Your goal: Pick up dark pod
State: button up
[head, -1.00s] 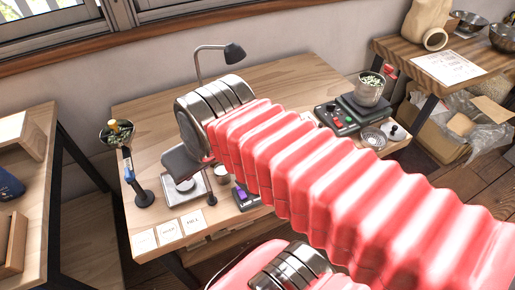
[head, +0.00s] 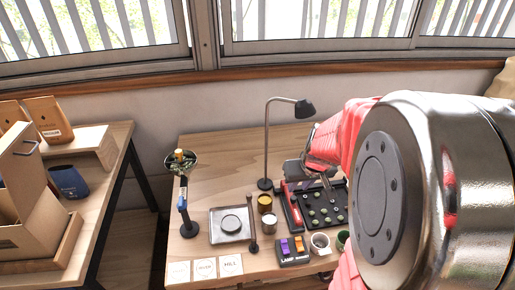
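A black tray (head: 309,222) with a red left edge lies on the table, with several small greenish pods on it. I cannot tell which of them is the dark pod; they are too small and partly hidden by my arm. My gripper (head: 327,184) hangs over the back part of the tray, pointing down. Its fingers are small and partly covered, so I cannot tell whether they are open or hold anything.
A black desk lamp (head: 266,150) stands just left of my gripper. A purple-and-orange switch box (head: 292,250), small cups (head: 269,224) and a square plate (head: 231,226) are in front and to the left.

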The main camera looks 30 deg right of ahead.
jog(key=s+d+f+m, duration=0.1)
jog(key=d+f, duration=0.4)
jog(key=d, duration=0.2)
jog(key=shift+d+h, duration=0.15)
jog(key=shift+h, duration=0.15)
jog(key=shift+f, duration=0.2)
send_near(309, 204)
jog(key=shift+w+f+g, duration=0.3)
jog(key=shift+w+f, duration=0.2)
jog(key=shift+f, duration=0.05)
jog(key=shift+w+d+f, duration=0.1)
jog(key=shift+w+f, duration=0.1)
jog(key=shift+f, duration=0.35)
jog(key=shift+x, duration=2.6)
jog(key=shift+d, duration=0.1)
